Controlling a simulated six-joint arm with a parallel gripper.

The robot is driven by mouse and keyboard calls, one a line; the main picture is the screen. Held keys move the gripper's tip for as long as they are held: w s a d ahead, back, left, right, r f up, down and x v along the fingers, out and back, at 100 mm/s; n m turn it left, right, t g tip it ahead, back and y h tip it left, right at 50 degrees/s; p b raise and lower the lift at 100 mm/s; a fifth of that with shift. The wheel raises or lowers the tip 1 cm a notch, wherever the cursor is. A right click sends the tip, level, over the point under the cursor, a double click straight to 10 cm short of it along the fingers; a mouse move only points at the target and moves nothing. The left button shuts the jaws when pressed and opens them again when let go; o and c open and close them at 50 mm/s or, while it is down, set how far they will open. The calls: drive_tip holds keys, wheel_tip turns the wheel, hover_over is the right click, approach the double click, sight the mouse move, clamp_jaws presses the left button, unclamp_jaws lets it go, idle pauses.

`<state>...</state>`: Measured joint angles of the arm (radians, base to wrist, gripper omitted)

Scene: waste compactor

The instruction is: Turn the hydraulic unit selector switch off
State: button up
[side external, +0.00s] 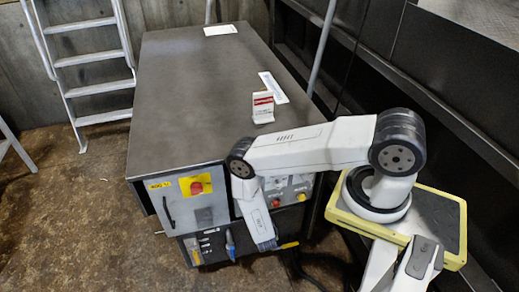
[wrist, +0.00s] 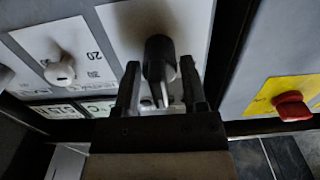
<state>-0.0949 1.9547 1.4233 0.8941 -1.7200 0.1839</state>
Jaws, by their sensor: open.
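A black selector knob (wrist: 158,55) sits on a white label plate on the grey panel in the wrist view. Its pointer end extends toward the bottom of the picture, and its label is not readable. My gripper (wrist: 160,88) is open, with one dark finger on each side of the knob. A small gap shows at the left finger; contact at the right finger cannot be told. In the side view my arm reaches down in front of the cabinet (side external: 200,75) and hides this knob and my fingertips.
A red rotary switch (wrist: 292,106) on a yellow plate is right of my gripper in the wrist view. A light dial knob (wrist: 60,72) with numbers is left. In the side view, red and yellow controls (side external: 276,203) stick out beside my arm. A ladder (side external: 88,60) stands behind left.

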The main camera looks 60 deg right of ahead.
drive_tip(key=v, duration=0.6)
drive_tip(key=shift+s+a, duration=0.25)
drive_tip(key=shift+s, duration=0.1)
drive_tip(key=shift+w, duration=0.1)
idle(0.4)
drive_tip(key=w+a+r+n+g+y, duration=0.2)
drive_tip(key=w+a+r+g+y, duration=0.25)
drive_tip(key=r, duration=0.45)
drive_tip(key=w+a+r+n+g+y, duration=0.1)
drive_tip(key=w+a+r+g+y, duration=0.15)
drive_tip(key=w+r+y, duration=0.55)
drive_tip(key=s+d+r+n+g, duration=0.1)
drive_tip(key=s+r+n+g, duration=0.2)
drive_tip(key=s+r, duration=1.2)
wheel_tip(320, 180, up, 4)
drive_tip(key=n, duration=0.3)
drive_tip(key=shift+d, duration=0.2)
